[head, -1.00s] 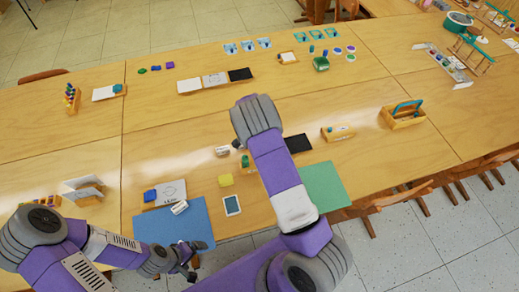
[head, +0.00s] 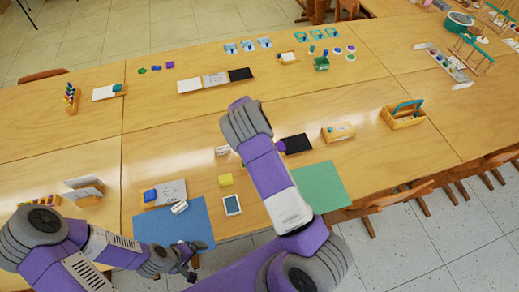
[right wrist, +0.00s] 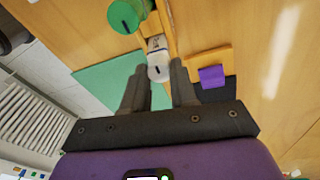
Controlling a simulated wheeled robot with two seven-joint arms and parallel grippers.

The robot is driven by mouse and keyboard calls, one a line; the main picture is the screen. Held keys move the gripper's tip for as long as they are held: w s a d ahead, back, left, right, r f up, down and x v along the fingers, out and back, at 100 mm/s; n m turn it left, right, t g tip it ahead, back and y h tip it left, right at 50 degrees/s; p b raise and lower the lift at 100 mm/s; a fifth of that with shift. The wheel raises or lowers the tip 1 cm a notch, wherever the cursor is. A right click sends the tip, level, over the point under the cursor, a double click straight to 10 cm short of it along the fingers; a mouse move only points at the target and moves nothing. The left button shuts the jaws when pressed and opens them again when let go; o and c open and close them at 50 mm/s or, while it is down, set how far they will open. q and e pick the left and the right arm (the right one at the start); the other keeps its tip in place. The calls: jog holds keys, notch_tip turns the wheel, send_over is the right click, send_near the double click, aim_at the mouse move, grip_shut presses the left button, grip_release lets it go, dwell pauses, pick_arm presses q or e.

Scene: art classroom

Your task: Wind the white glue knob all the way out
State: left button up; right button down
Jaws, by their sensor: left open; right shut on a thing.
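The white glue knob (right wrist: 160,67) shows in the right wrist view as a pale round cap with a short dark mark. My right gripper (right wrist: 159,76) is shut on it, one finger on each side. A white body with markings (right wrist: 157,43) shows just beyond the knob. In the head view my right forearm and wrist hide the knob and the right fingers. My left gripper (head: 189,271) is open and empty, low in the head view by the near edge of the blue mat.
A green round knob (right wrist: 125,15) is close beyond my right fingers, and a purple block (right wrist: 212,76) lies to their right. A blue mat (head: 170,228), green mat (head: 322,187), yellow block (head: 225,180) and white-framed tablet (head: 232,205) lie on the near table.

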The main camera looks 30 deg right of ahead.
dwell(0.3)
jog(key=c, duration=0.9)
grip_release()
jog(key=shift+o, duration=0.2)
notch_tip(320, 180, up, 7)
jog(key=w, duration=0.1)
jog(key=shift+w+a+r, duration=0.2)
